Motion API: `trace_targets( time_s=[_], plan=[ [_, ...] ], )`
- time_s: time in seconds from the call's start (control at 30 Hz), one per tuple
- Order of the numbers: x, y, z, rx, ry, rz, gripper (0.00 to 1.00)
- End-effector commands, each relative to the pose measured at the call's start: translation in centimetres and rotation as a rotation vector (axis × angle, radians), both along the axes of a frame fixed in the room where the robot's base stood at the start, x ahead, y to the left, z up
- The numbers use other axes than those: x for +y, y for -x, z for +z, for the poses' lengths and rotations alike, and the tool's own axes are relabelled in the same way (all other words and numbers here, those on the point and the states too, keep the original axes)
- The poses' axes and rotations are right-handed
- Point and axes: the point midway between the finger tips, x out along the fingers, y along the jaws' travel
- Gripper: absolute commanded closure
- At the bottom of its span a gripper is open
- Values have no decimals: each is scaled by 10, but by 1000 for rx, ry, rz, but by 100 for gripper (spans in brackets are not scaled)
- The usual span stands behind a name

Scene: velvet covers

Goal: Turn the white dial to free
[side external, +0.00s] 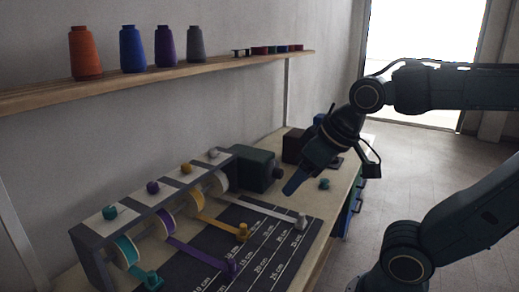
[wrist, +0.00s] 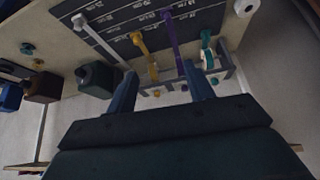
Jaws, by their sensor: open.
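The white dial (side external: 213,153) sits on top of the grey ribbon rack (side external: 90,238), at the rack's far end in the side view. I cannot make it out in the wrist view, where my finger covers that part. Below it the white ribbon (side external: 262,210) runs out over the dark measuring mat to a white end piece (side external: 301,221); it also shows in the wrist view (wrist: 100,42). My gripper (side external: 290,189) is open and empty, apart from the dial and to its right in the side view. The gripper also shows in the wrist view (wrist: 159,72), its fingers spread. The dial's setting is too small to read.
Orange (side external: 186,168), purple (side external: 153,187) and teal (side external: 110,212) dials stand along the same rack. A dark green block-shaped device (side external: 255,168) stands close beside the white dial. A shelf (side external: 170,79) with thread cones runs above the bench.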

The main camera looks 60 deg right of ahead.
Motion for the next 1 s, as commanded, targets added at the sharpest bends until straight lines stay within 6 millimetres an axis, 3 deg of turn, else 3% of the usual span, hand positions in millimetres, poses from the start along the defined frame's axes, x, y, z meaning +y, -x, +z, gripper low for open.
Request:
trace_targets(
  time_s=[0.5,1.0],
  plan=[
    [-55,-129,3,-175,25,-283,47],
    [-120,-239,-25,-372,113,-479,47]
  ],
)
